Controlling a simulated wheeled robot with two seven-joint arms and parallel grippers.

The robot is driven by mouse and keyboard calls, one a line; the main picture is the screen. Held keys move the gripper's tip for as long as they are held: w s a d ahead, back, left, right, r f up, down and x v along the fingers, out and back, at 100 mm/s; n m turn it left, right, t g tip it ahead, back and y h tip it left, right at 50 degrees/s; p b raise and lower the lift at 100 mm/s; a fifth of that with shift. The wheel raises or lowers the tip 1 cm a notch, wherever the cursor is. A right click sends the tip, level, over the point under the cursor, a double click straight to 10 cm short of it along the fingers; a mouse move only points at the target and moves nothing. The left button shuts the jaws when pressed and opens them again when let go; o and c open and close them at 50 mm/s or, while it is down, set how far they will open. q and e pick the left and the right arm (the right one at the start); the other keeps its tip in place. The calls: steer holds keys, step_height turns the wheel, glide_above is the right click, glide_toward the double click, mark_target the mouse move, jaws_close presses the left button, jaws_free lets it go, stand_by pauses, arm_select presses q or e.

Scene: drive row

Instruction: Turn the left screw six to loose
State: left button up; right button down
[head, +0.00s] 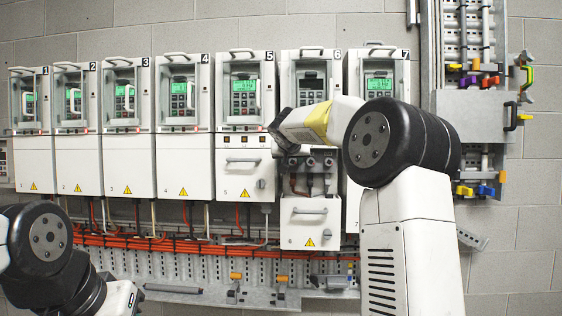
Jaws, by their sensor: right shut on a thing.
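Drive six (312,68) hangs on the wall in the head view, its small screen dark. Its lower cover (311,228) sits low and bares a grey terminal bay (312,187) with several round terminals and dark cables. My right gripper (285,148) reaches in from the right, at the upper left of this bay.
Closed drives stand in a row to the left, with drive five (243,92) close beside my right gripper. Drive seven (378,72) is partly behind my right arm. Orange cables (150,243) and a perforated rail (190,268) run below.

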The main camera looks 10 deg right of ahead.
steer(key=n+h, duration=0.2)
steer(key=n, duration=0.1)
steer(key=shift+a+f+n+g, duration=0.1)
steer(key=shift+a+n+g, duration=0.2)
steer(key=n+h, duration=0.1)
steer(key=n, duration=0.1)
steer(key=n+h, duration=0.1)
steer(key=shift+w+a+f+n+h, duration=0.1)
steer(key=shift+f+n+h, duration=0.1)
steer(key=shift+n+h, duration=0.2)
steer(key=n+t+h, duration=0.1)
steer(key=n+h, duration=0.1)
steer(key=n, duration=0.2)
steer(key=shift+f+n, duration=0.15)
steer(key=shift+n, duration=0.15)
steer(key=n+t, duration=0.1)
steer(key=n, duration=0.1)
steer(key=n+h, duration=0.1)
steer(key=n, duration=0.1)
steer(key=shift+f+n+t, duration=0.15)
steer(key=shift+n+t, duration=0.15)
steer(key=shift+t, duration=0.1)
steer(key=c, duration=1.1)
jaws_free()
